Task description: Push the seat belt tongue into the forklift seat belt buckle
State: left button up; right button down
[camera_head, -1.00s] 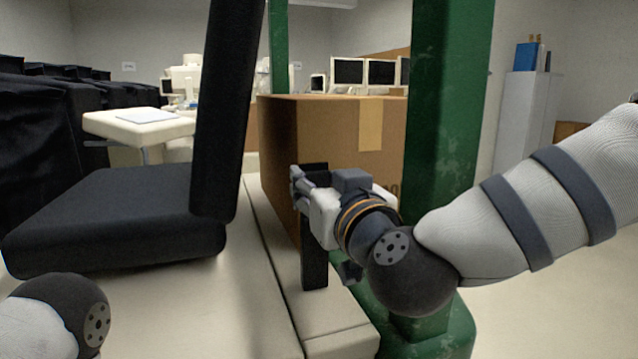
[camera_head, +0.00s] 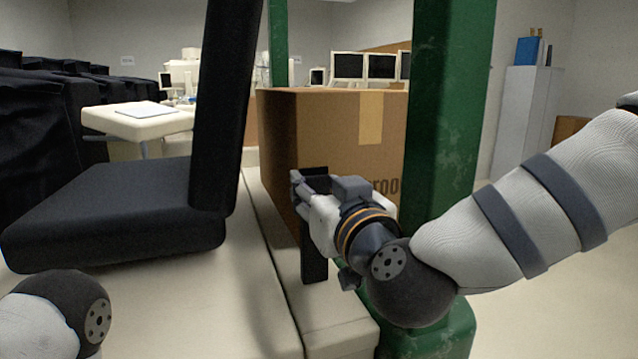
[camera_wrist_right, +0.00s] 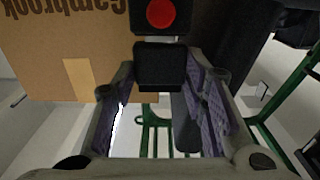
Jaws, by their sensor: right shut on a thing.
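My right gripper (camera_head: 308,190) is shut on the black body of the seat belt tongue (camera_wrist_right: 160,68), seen between the fingertips in the right wrist view. A pale strip shows between the tongue body and the black buckle with a round red button (camera_wrist_right: 160,13). The two are lined up and very close; I cannot tell how far the metal plate is in. In the head view the buckle's black stalk (camera_head: 313,264) stands upright below my gripper, which hides the upper part. Only a piece of my left arm shows at the lower left, without its gripper.
The black seat cushion (camera_head: 120,215) and backrest (camera_head: 225,105) are to the left. A cardboard box (camera_head: 330,135) stands just behind my right gripper. A green post (camera_head: 447,120) rises behind my right forearm. Open floor lies at the right.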

jog(key=shift+f, duration=0.45)
jog(key=c, duration=0.9)
grip_release()
jog(key=v, duration=0.7)
jog(key=shift+s+d, duration=0.15)
jog(key=shift+s, duration=0.1)
